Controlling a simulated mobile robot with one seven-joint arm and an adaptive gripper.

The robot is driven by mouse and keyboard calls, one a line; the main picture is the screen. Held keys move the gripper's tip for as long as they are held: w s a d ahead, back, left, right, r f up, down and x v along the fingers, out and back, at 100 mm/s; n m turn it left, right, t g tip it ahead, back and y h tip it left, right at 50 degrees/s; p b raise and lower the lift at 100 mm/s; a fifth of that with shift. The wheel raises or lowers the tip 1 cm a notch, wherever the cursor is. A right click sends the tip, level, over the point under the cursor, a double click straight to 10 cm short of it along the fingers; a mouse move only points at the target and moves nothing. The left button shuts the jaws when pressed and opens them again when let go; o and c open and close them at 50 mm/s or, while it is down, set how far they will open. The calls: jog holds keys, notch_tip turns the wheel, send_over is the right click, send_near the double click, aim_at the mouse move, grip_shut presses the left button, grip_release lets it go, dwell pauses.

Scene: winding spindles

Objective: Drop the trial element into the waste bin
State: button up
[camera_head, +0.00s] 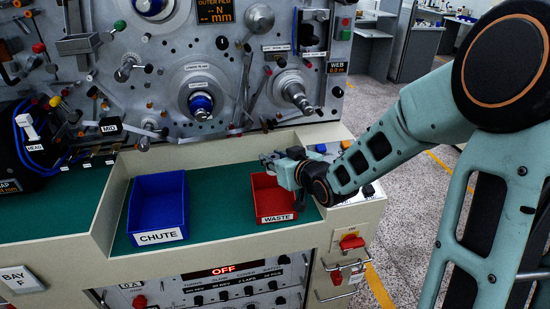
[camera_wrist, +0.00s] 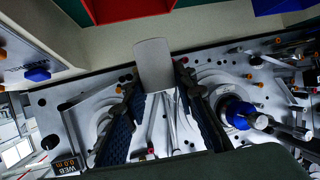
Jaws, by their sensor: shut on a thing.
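My gripper (camera_head: 275,163) is over the back part of the red waste bin (camera_head: 272,216), which stands on the green surface and carries a WASTE label. In the wrist view my gripper's two dark fingers (camera_wrist: 156,76) close on a pale grey, flat piece with rounded corners, the trial element (camera_wrist: 155,58). It sticks out beyond the fingertips. In the head view the held piece is too small to make out clearly. The waste bin also shows at the top of the wrist view (camera_wrist: 125,9). My gripper and arm hide part of the bin's inside.
A blue CHUTE bin (camera_head: 158,205) stands left of the waste bin, with bare green surface (camera_head: 222,205) between them. The beige rim (camera_head: 215,258) runs along the front. Behind rises a grey machine panel (camera_head: 170,60) with protruding spindles and rollers (camera_head: 293,92).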

jog(key=b, duration=0.9)
send_over(274, 203)
jog(key=shift+a+f, duration=0.15)
jog(key=shift+f, duration=4.85)
jog(key=o, duration=1.2)
jog(key=shift+o, duration=0.2)
jog(key=v, duration=0.7)
jog(key=shift+s, duration=0.2)
jog(key=shift+w+r, duration=0.1)
jog(key=shift+r, duration=0.1)
